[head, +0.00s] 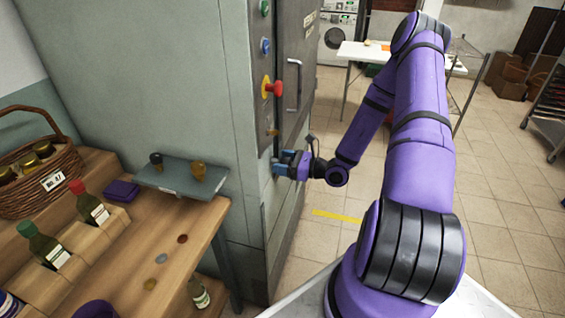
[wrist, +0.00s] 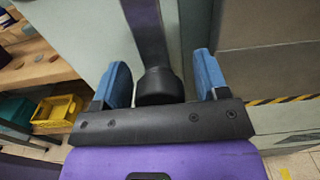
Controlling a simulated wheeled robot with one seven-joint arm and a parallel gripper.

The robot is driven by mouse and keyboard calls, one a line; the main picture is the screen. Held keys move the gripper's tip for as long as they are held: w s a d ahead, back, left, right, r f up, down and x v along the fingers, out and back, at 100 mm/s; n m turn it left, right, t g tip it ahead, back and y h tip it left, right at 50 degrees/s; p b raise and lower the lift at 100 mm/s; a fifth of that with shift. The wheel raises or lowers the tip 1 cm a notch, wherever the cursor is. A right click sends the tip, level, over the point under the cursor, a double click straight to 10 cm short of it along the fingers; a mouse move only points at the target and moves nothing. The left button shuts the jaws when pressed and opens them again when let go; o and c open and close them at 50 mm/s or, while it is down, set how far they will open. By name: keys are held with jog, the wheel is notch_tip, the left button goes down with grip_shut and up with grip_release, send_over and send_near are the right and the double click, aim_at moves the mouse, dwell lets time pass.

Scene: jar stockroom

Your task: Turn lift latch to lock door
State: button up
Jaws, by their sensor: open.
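My gripper (head: 284,166) is at the edge of the tall grey-green cabinet (head: 150,90), low beside its door (head: 296,50). In the wrist view its two blue fingers (wrist: 161,72) stand wide apart. A dark, purplish upright bar (wrist: 146,30) with a rounded black end (wrist: 160,87) lies between the fingers, with gaps on both sides. This may be the lift latch, but I cannot tell for certain. In the head view my gripper hides that spot. The door has an upright metal handle (head: 293,86) and appears closed.
A red knob (head: 273,88) and blue and green buttons line the cabinet edge above my gripper. A wooden bench (head: 195,225) with bottles, a basket (head: 42,175) and a grey tray (head: 183,178) stands left. Tiled floor (head: 490,215) is open at right.

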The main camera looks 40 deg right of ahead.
grip_shut()
jog(key=shift+m, duration=0.3)
jog(key=m, duration=1.3)
jog(key=shift+m, duration=2.1)
